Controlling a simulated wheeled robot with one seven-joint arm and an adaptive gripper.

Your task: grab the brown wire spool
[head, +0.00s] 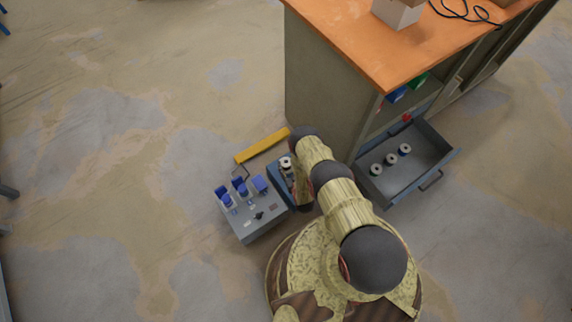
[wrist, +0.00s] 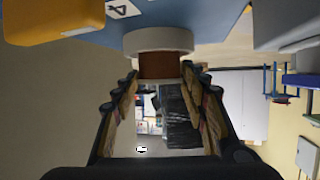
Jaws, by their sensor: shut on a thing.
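The brown wire spool (wrist: 165,66) has pale round flanges and a brown wound middle. It is at the top centre of the wrist view, between my fingertips. My gripper (wrist: 159,76) is shut on it, one finger on each side of the brown part. In the head view a white-flanged spool (head: 286,162) shows at the blue-grey box (head: 273,171), beside my gripper, which my arm partly hides. I cannot tell whether the spool touches the box.
A grey socket box (head: 262,227) with blue parts stands left of my base. A yellow bar (head: 262,146) lies behind it. An open drawer (head: 425,178) with three spools juts from the orange-topped workbench (head: 340,40) on the right.

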